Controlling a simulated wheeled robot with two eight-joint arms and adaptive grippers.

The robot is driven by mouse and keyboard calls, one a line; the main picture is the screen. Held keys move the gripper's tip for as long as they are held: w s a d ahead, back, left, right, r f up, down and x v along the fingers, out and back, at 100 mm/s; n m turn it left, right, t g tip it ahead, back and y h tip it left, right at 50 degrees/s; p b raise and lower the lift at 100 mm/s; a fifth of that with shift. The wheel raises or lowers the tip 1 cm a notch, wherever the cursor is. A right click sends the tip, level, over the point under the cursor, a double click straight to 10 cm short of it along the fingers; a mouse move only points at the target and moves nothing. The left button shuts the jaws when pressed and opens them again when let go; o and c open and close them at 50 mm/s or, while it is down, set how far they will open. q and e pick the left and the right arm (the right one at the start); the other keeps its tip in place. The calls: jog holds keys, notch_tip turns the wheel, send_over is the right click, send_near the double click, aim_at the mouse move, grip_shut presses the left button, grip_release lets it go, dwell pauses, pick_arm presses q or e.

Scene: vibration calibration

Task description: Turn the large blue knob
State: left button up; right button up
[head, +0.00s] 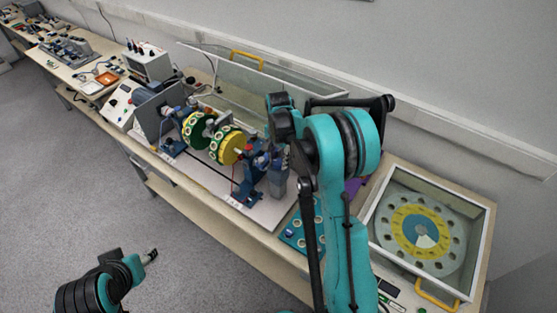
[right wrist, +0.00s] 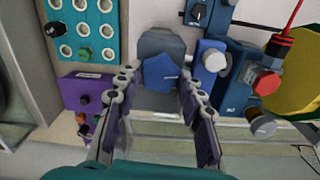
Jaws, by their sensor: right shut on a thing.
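The large blue knob (right wrist: 163,74) is faceted and sits in front of a grey housing (right wrist: 160,43) in the right wrist view. My right gripper (right wrist: 157,76) has one finger on each side of the knob and is shut on it. In the head view my right arm hides the knob and the right fingertips. My left gripper (head: 151,256) is at the lower left of the head view, over the floor and away from the bench. Its fingers are too small there to tell their opening.
A teal board (right wrist: 80,30) with sockets and a purple panel (right wrist: 85,91) lie left of the knob in the wrist view. A blue unit with a red knob (right wrist: 266,82) is on the right. A glass-covered box (head: 385,240) stands at the bench's right end.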

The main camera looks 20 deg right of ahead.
jog(key=n+b, duration=0.2)
jog(key=n, duration=0.4)
jog(key=shift+f, duration=0.1)
jog(key=n, duration=0.4)
jog(key=shift+b, duration=0.4)
jog(key=n, duration=0.3)
jog(key=shift+a+n+b, duration=0.1)
jog(key=shift+n+b, duration=0.2)
jog(key=n, duration=0.3)
jog(key=shift+n, duration=0.3)
jog(key=n+b, duration=0.1)
jog(key=n, duration=0.2)
jog(key=shift+n, duration=0.3)
jog(key=n, duration=0.3)
jog(key=shift+n, duration=2.1)
